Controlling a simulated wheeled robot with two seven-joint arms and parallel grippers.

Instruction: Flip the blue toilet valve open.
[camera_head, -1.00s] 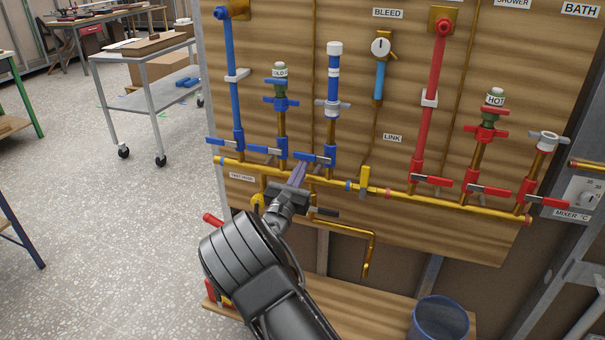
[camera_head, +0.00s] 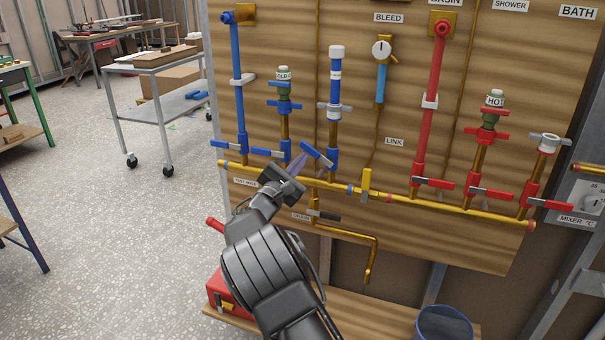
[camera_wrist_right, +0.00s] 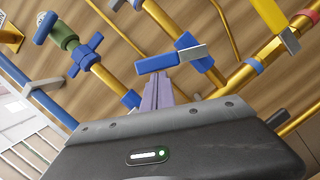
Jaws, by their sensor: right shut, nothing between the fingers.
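Three blue lever handles sit along the yellow pipe on the left of the board: one at the far left (camera_head: 227,147), one in the middle (camera_head: 267,153), and a third (camera_head: 317,153) under the short blue pipe with a white cap. No label naming the toilet valve is readable. The third lever is tilted, its left end higher than its right. My right gripper (camera_head: 298,163) is shut and empty, with its purple fingertips just left of that lever. In the right wrist view the fingertips (camera_wrist_right: 157,84) are right under the blue lever (camera_wrist_right: 158,63); touching is unclear.
Red levers (camera_head: 433,183) line the right of the pipe. A yellow lever (camera_head: 366,182) and a black drain lever (camera_head: 325,216) are close by. A red toolbox (camera_head: 228,292) and a blue bucket (camera_head: 443,324) stand below the board. A cart (camera_head: 155,65) stands on the open floor at left.

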